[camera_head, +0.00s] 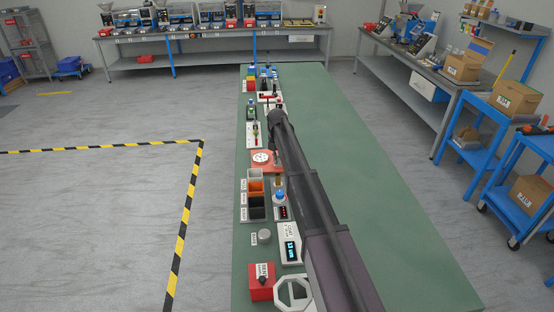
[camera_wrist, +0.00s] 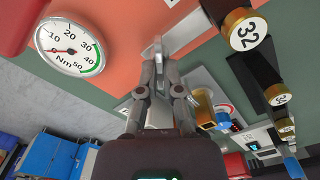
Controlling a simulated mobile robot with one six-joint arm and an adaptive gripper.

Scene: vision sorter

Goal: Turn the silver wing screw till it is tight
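The silver wing screw (camera_wrist: 158,48) stands on an orange-red plate (camera_wrist: 115,30) in the wrist view. My gripper (camera_wrist: 159,68) is at it, with one finger on each side of its upright wing. The fingers are close together and appear shut on the wing; the exact contact is hard to see. A round white Nm gauge (camera_wrist: 70,47) sits on the plate to the left, its red needle near 0. In the head view the plate (camera_head: 256,167) and gauge (camera_head: 262,157) show beside my arm, which hides the screw.
Open bins (camera_head: 256,205), a red box (camera_head: 262,282) and other stations line the left side of the green table (camera_head: 390,220). Its right side is clear.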

